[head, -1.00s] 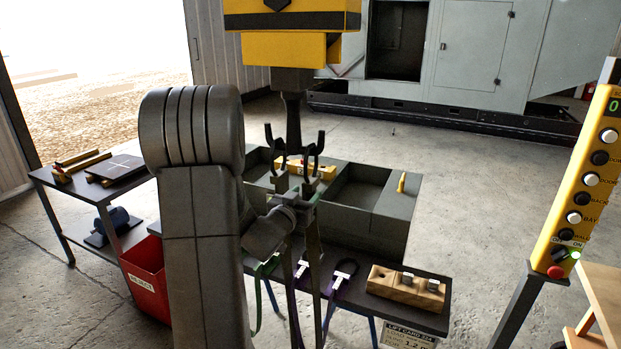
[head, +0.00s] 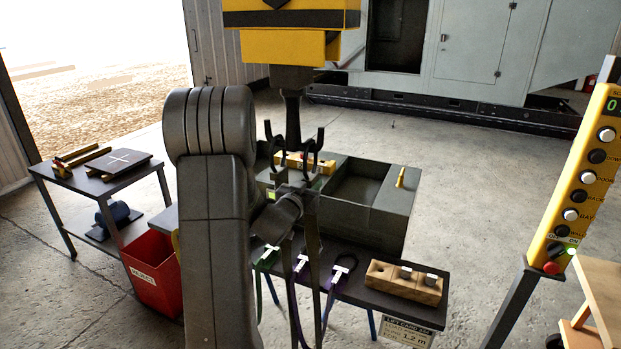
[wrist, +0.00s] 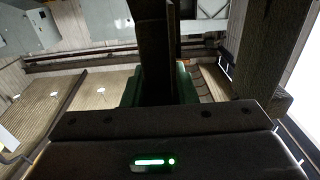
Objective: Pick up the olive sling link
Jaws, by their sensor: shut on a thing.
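My gripper (head: 296,203) is at the middle of the head view, just below the double hook (head: 293,150) under the yellow hoist block (head: 290,45). It is shut on the olive sling link, which is too small and dark to make out between the fingers. Two long dark olive sling legs (head: 314,260) hang down below the gripper. In the wrist view the dark fingers stand upright, and a green shape (wrist: 188,85) shows partly hidden behind the middle one. Whether the link touches the hook I cannot tell.
A grey compartmented box (head: 385,225) stands behind. A red bin (head: 152,272) is left and a yellow button post (head: 575,180) right.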

